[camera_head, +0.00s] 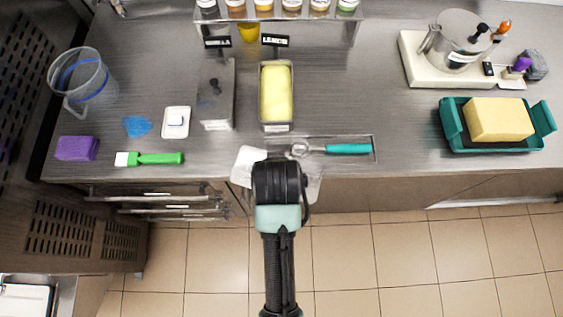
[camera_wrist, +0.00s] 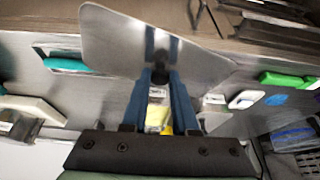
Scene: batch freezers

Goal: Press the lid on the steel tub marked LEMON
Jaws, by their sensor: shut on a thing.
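The steel tub marked LEMON (camera_head: 277,127) stands uncovered on the steel counter, with pale yellow ice cream inside. Its black label (camera_head: 275,40) is just behind it. My gripper (camera_wrist: 161,74) is shut on the dark knob of a flat steel lid (camera_wrist: 112,38). In the head view the lid (camera_head: 249,157) shows as pale corners around my wrist, at the counter's front edge. It is in front of the tub and apart from its rim. Between my fingers the wrist view shows a bit of the yellow. My fingertips are hidden in the head view.
A lidded steel tub (camera_head: 216,105) with a dark knob stands just left. A scoop with a teal handle (camera_head: 348,149) lies in a shallow tray at front right. A green brush (camera_head: 155,158), white dish (camera_head: 176,122) and jug (camera_head: 84,78) are left. A bottle rack (camera_head: 340,30) is behind.

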